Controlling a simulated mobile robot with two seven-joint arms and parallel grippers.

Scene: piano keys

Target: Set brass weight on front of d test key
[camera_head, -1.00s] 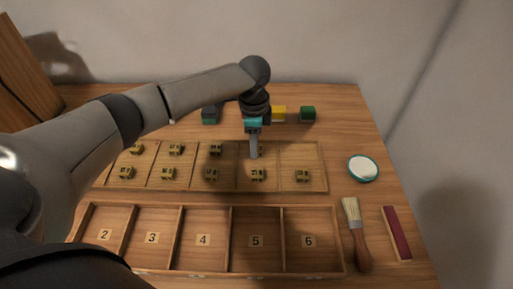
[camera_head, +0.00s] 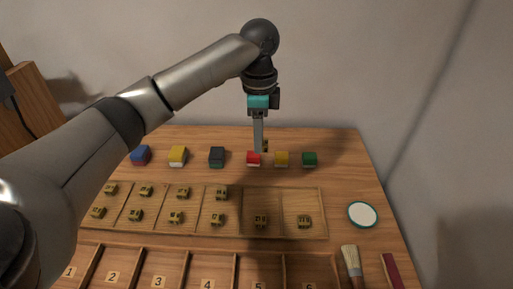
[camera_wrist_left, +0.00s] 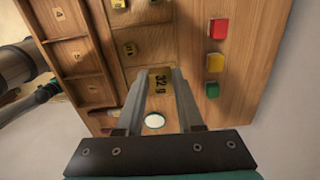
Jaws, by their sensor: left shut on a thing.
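My left gripper (camera_head: 258,148) is raised above the back of the table, in front of the red block in the head view. In the head view the held weight is mostly hidden behind the fingers. No piano key can be made out. My right gripper is not in view.
Coloured blocks stand in a row at the back, including a red block (camera_head: 253,160), yellow block (camera_head: 281,159) and green block (camera_head: 309,160). A numbered compartment box (camera_head: 325,262), white disc (camera_head: 362,215), brush (camera_head: 351,262) and dark red bar (camera_head: 391,270) lie nearer.

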